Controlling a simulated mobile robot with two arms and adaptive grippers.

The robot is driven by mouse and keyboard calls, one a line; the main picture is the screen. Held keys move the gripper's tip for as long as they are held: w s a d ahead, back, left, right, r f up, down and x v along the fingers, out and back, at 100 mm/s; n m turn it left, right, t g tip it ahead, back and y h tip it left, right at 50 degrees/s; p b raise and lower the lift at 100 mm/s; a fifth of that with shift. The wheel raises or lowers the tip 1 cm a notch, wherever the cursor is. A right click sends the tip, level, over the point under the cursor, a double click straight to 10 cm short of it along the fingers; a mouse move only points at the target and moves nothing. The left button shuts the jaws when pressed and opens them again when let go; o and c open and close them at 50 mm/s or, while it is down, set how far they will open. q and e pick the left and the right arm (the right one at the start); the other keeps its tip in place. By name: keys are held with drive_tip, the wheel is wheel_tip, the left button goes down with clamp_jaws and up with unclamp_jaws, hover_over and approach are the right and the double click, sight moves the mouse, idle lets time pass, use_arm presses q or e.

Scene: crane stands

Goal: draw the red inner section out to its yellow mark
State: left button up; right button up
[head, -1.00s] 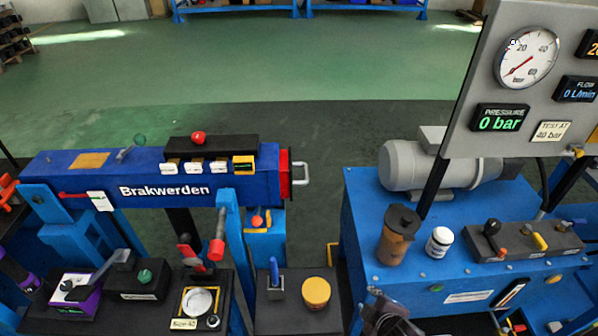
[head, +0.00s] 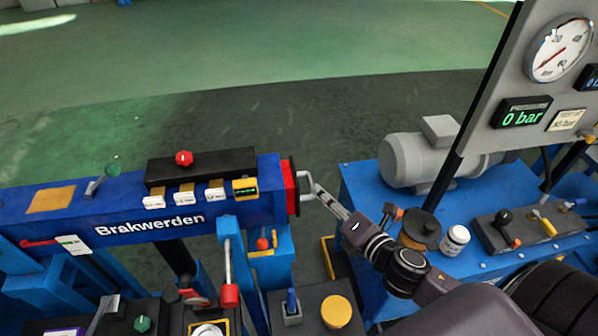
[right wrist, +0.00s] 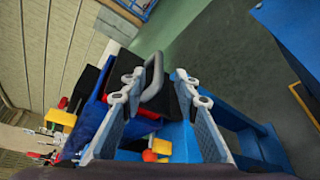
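The blue boom marked Brakwerden (head: 150,212) lies across the left and middle of the head view. The red inner section (head: 288,187) shows only as a short red end at the boom's right end, with a dark plate and a grey handle on it. No yellow mark shows on the visible red part. My right gripper (head: 320,195) reaches the handle from the right. In the right wrist view its fingers (right wrist: 160,80) stand apart on both sides of the grey handle (right wrist: 153,85), with a gap visible. My left gripper is not in view.
A black valve block with a red knob (head: 184,158) sits on the boom. Open floor lies behind the boom.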

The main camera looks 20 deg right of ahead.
sight(311, 182)
drive_tip(key=p+x, duration=0.1)
drive_tip(key=x, duration=0.5)
drive_tip(key=shift+r, duration=0.1)
drive_tip(key=shift+w, duration=0.4)
drive_tip(key=shift+w+a, duration=0.1)
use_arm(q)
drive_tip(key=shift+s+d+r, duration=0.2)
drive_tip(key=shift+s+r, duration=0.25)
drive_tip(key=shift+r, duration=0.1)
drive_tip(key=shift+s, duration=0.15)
use_arm(e)
drive_tip(key=shift+c, duration=0.6)
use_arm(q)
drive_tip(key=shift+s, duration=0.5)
use_arm(e)
clamp_jaws()
